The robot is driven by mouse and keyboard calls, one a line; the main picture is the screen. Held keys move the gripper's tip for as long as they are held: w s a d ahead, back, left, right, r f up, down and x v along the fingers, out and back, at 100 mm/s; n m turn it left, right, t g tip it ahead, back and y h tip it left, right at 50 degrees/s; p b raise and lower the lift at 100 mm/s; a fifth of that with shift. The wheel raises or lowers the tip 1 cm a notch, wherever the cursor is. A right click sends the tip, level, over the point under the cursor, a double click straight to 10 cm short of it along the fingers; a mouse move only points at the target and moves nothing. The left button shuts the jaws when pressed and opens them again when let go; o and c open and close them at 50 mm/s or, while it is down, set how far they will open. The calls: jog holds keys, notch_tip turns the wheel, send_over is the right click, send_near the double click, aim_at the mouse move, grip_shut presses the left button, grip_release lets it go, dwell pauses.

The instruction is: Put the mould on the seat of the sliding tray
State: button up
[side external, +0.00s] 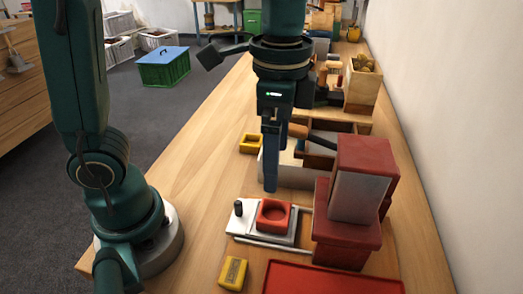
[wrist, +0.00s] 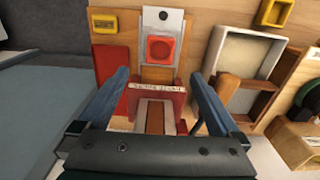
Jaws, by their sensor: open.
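The mould (side external: 273,215) is a red square block with a round recess. It lies flat on the light grey sliding tray (side external: 243,222), which has a dark knob at its left end. In the wrist view the mould (wrist: 160,48) sits upon the tray (wrist: 125,27), below the knob, apart from my fingers. My gripper (side external: 270,188) points down, with its tips above and slightly behind the mould in the side view. In the wrist view my gripper (wrist: 159,73) has its two fingers wide apart with nothing between them. The seat under the mould is hidden.
A red press-like box (side external: 352,205) stands right of the tray. A red plate (side external: 330,280) lies in front. A divided box (side external: 285,172) and a crate (side external: 362,90) stand behind. The table's left side is clear.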

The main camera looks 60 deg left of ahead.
jog(key=s+a+n+t, duration=0.5)
jog(key=a+n, duration=0.1)
jog(key=n, duration=0.3)
jog(key=shift+s+a+f+t, duration=0.2)
jog(key=shift+s+t, duration=0.1)
jog(key=shift+s, duration=0.1)
